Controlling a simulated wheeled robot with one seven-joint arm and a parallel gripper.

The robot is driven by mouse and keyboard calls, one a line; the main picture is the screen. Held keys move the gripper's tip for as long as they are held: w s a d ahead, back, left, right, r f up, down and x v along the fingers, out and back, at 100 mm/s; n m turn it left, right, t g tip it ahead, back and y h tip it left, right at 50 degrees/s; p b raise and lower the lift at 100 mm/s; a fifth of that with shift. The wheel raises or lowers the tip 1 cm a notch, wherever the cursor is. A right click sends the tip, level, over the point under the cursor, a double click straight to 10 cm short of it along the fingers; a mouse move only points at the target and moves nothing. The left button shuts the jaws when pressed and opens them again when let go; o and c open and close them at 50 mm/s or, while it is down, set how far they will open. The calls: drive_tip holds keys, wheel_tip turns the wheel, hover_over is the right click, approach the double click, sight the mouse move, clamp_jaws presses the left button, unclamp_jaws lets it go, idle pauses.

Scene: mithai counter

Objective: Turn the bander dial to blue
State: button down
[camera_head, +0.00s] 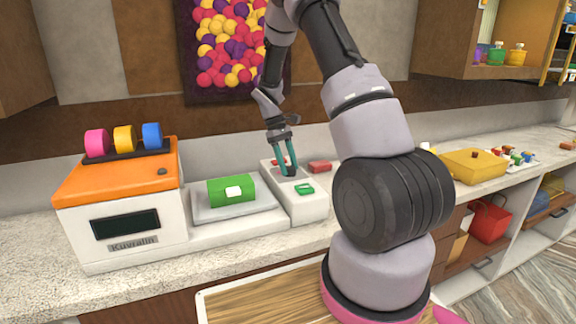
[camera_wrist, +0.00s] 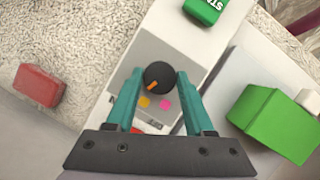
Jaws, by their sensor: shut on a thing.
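The bander (camera_head: 309,207) is a white unit on the counter with a grey panel. Its round black dial (camera_wrist: 160,74) has an orange pointer (camera_wrist: 152,86) aimed down-left in the wrist view, roughly toward a yellow dot (camera_wrist: 144,102). A pink dot (camera_wrist: 165,104) lies to the right of the yellow one. I see no blue dot in the wrist view. My gripper (camera_head: 284,170) has teal fingers and is shut on the dial, with one finger on each side.
A green START button (camera_wrist: 205,9) is on the bander. A green box (camera_head: 231,190) sits on the scale-like platform beside it. The orange-topped machine (camera_head: 120,205) with pink, yellow and blue rolls stands left. A red block (camera_head: 320,167) lies behind right.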

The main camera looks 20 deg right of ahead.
drive_tip(key=m+y, duration=0.1)
drive_tip(key=m, duration=0.1)
drive_tip(key=m+y, duration=0.1)
drive_tip(key=m, duration=0.2)
drive_tip(key=shift+d+g, duration=0.15)
drive_tip(key=shift+g, duration=0.15)
drive_tip(key=shift+m, duration=0.3)
drive_tip(key=shift+c, duration=1.4)
unclamp_jaws()
drive_tip(key=v, duration=1)
drive_tip(key=shift+w+r, duration=0.2)
drive_tip(key=shift+r, duration=0.15)
